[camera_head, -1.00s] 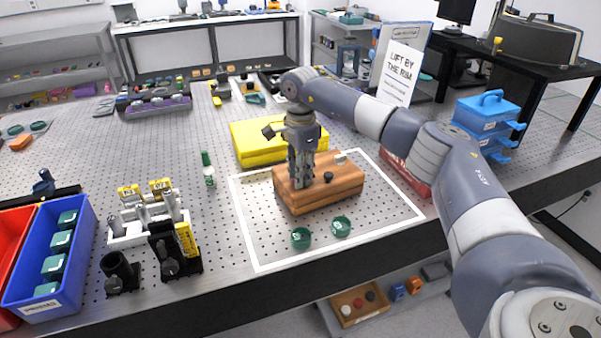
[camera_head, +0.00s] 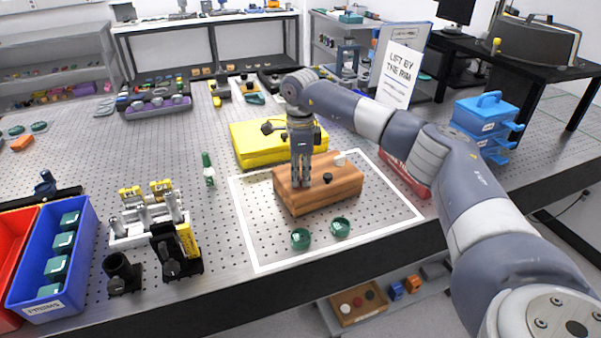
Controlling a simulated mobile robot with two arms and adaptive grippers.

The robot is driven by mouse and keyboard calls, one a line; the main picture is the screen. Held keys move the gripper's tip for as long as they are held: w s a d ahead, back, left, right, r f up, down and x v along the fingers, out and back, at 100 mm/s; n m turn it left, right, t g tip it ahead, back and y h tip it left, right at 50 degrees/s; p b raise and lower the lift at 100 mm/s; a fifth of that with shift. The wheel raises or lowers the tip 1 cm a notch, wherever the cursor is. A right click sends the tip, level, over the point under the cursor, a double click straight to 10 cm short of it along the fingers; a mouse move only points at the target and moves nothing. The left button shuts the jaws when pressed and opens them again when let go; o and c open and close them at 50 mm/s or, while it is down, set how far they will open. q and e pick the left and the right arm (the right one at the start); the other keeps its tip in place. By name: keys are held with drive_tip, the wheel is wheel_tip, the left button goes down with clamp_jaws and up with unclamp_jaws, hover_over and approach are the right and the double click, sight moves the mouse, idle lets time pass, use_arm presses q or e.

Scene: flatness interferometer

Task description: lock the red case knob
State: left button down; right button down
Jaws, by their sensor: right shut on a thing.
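The wooden case (camera_head: 318,198) lies closed inside the white outline on the perforated table. A black knob (camera_head: 328,178) and a white knob (camera_head: 340,160) show on its top. My right gripper (camera_head: 301,184) points straight down onto the left part of the case top, with its fingers shut on a small knob there. The fingers hide that knob, so its red colour does not show. My left gripper is not in view.
A yellow case (camera_head: 262,150) lies just behind the wooden one. Two green round pieces (camera_head: 301,239) lie in front of it. A blue bin (camera_head: 75,272) and an optics fixture (camera_head: 147,222) stand at left. A sign (camera_head: 402,75) stands at the back right.

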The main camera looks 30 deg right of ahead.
drive_tip(key=m+p, duration=0.1)
drive_tip(key=m, duration=0.5)
drive_tip(key=shift+a+r+m, duration=0.1)
drive_tip(key=shift+a+m, duration=0.05)
drive_tip(key=shift+m, duration=0.15)
drive_tip(key=m+p, duration=0.1)
drive_tip(key=m, duration=0.5)
drive_tip(key=shift+a, duration=0.1)
drive_tip(key=shift+m, duration=0.3)
drive_tip(key=c, duration=1.7)
unclamp_jaws()
drive_tip(key=shift+s, duration=0.1)
wheel_tip(320, 180, up, 12)
